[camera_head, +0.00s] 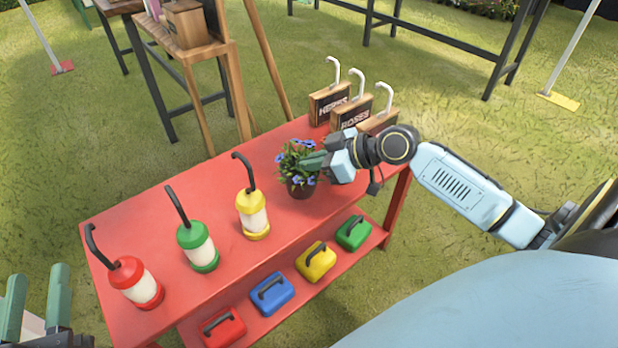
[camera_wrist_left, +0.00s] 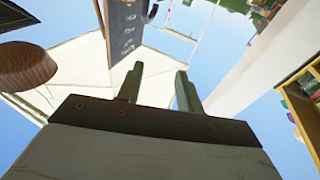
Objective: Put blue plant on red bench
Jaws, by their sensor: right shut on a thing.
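The blue plant (camera_head: 299,170), blue flowers and green leaves in a dark pot, stands upright on or just above the top of the red bench (camera_head: 215,235). I cannot tell if the pot touches the surface. My right gripper (camera_head: 318,160) comes in from the right and is shut on the plant, partly hiding its right side. My left gripper (camera_head: 38,300) is at the lower left corner, away from the bench, with its two green fingers apart. In the left wrist view the open left gripper (camera_wrist_left: 160,88) is empty and points up toward sky and a pale canopy.
Several coloured boxes (camera_head: 316,262) sit on the lower shelf. A wooden stand (camera_head: 205,50) is behind.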

